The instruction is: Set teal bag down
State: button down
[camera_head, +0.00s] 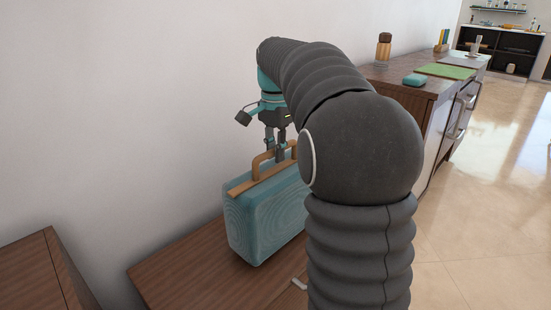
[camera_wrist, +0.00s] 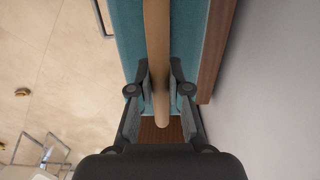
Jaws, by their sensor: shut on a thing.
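The teal bag (camera_head: 265,218) is boxy, with a pale swirl pattern and a tan top strip and handle. It is upright over the low wooden surface (camera_head: 205,268); I cannot tell whether its base touches the wood. My gripper (camera_head: 278,152) points down and is shut on the bag's handle (camera_head: 258,160). In the wrist view, the handle (camera_wrist: 157,60) runs between the two fingers of my gripper (camera_wrist: 160,88), with the teal bag (camera_wrist: 128,30) behind it. My arm hides the bag's right part in the head view.
A white wall (camera_head: 120,120) stands close behind the bag. A wooden counter (camera_head: 425,88) at the right holds a brown-topped jar (camera_head: 383,48), a teal item (camera_head: 415,80) and a green mat (camera_head: 447,71). Another wooden top (camera_head: 35,275) is at lower left. Open floor (camera_head: 490,190) lies right.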

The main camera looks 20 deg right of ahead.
jog(key=shift+f, duration=0.9)
jog(key=c, duration=1.1)
grip_release()
notch_tip(320, 180, up, 12)
jog(key=p, duration=0.3)
jog(key=shift+r, duration=0.15)
